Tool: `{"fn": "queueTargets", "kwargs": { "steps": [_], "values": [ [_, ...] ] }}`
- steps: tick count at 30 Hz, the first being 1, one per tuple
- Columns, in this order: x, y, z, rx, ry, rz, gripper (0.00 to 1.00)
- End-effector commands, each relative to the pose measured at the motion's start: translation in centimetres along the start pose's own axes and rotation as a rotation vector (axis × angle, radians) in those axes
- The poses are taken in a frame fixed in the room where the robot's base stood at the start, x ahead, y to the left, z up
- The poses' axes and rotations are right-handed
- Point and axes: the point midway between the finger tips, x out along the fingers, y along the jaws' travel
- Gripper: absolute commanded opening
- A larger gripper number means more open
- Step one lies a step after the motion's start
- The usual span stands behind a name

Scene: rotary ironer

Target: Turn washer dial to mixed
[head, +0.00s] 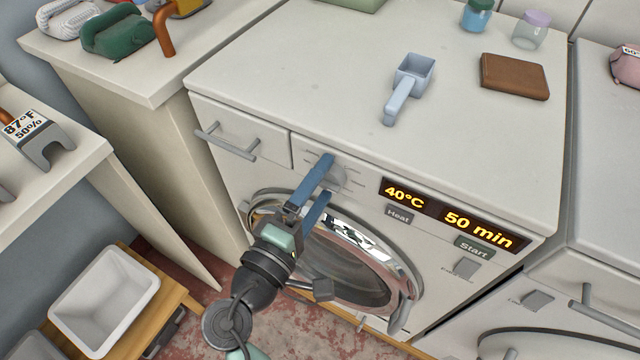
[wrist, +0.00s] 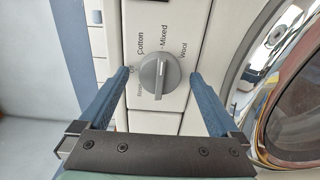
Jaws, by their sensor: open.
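The grey washer dial (wrist: 160,76) is on the washer's white front panel, with a raised ridge running nearly up and down in the wrist view. The labels Cotton (wrist: 140,42), Mixed (wrist: 164,38) and Wool (wrist: 183,50) fan out above it; smaller print at its left is partly hidden. The ridge's upper end points toward the Cotton–Mixed side; I cannot tell the exact setting. My gripper (wrist: 160,75) is open, its blue fingers on either side of the dial with visible gaps. In the head view, my gripper (head: 323,178) partly covers the dial (head: 347,176).
The washer (head: 300,60) has lit displays (head: 450,215), a Start button (head: 474,247) and a drawer handle (head: 227,142). Its round door (head: 375,270) is just below the dial. A blue scoop (head: 408,85) and brown block (head: 514,76) lie on top. A white basin (head: 104,300) stands lower left.

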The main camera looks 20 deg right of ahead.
Motion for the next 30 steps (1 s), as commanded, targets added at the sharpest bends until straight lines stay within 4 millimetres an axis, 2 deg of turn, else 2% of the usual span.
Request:
{"fn": "queueTargets", "kwargs": {
  "steps": [5,8,11,21,25,30],
  "values": [
    [-0.1,0.0,0.0,0.0,0.0,0.0,0.98],
    [-0.9,-0.1,-0.1,-0.002,0.003,0.0,0.98],
    [-2.5,-0.1,-0.1,-0.001,0.005,-0.001,0.98],
    [-9.9,-0.1,-0.1,-0.001,0.004,-0.001,0.98],
    [-11.7,0.0,-0.1,-0.001,0.002,-0.001,0.98],
    [-12.9,0.0,0.0,0.0,0.001,0.0,0.98]
  ]
}}
